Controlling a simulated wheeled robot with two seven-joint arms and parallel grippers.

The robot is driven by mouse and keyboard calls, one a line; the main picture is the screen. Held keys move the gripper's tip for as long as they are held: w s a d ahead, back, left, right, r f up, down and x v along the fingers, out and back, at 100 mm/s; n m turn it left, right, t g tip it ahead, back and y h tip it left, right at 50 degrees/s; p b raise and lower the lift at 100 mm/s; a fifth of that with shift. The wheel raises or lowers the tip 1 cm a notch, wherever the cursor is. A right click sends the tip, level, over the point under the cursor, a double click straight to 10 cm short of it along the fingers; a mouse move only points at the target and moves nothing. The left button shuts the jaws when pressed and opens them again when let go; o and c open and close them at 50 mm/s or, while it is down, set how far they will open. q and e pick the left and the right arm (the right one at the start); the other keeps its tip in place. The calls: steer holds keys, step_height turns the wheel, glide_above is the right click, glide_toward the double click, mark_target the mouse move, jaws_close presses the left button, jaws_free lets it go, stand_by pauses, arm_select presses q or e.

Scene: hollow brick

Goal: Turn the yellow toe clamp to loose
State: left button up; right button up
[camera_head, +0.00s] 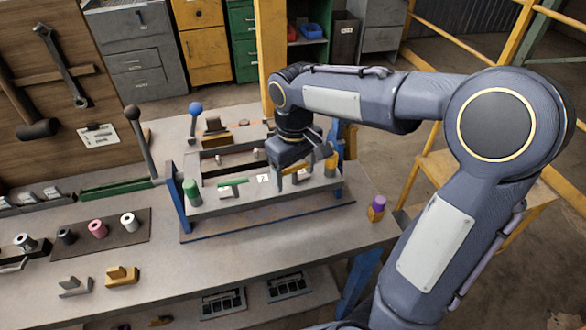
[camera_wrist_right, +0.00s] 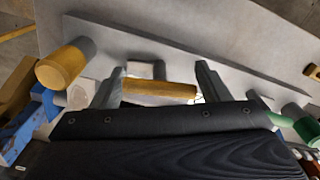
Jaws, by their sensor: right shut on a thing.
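The yellow toe clamp (camera_wrist_right: 158,90) is a short yellow bar lying across the grey fixture bar (camera_wrist_right: 215,62) in the right wrist view. My right gripper (camera_head: 288,178) reaches down over the fixture from the right. In the wrist view its two fingers (camera_wrist_right: 161,85) stand at the bar's two ends, shut on it. In the head view the gripper largely hides the clamp. A green toe clamp (camera_head: 233,182) lies on the same fixture to the left. My left gripper is not in view.
A yellow cylinder (camera_head: 331,165) stands beside the gripper, a green cylinder (camera_head: 193,192) at the fixture's left end. A purple-topped block (camera_head: 377,208) stands at the bench's right. Levers with dark (camera_head: 134,115) and blue (camera_head: 195,109) knobs rise behind.

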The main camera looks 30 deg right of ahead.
steer(key=shift+w+d+r+m, duration=0.1)
steer(key=shift+d+m, duration=0.05)
steer(key=shift+m, duration=0.45)
steer(key=shift+d+r+m, duration=0.1)
steer(key=shift+d+m, duration=0.05)
steer(key=shift+m, duration=0.45)
steer(key=o, duration=0.6)
steer(key=shift+c, duration=0.2)
steer(key=shift+o, duration=1)
steer(key=shift+d+f, duration=0.15)
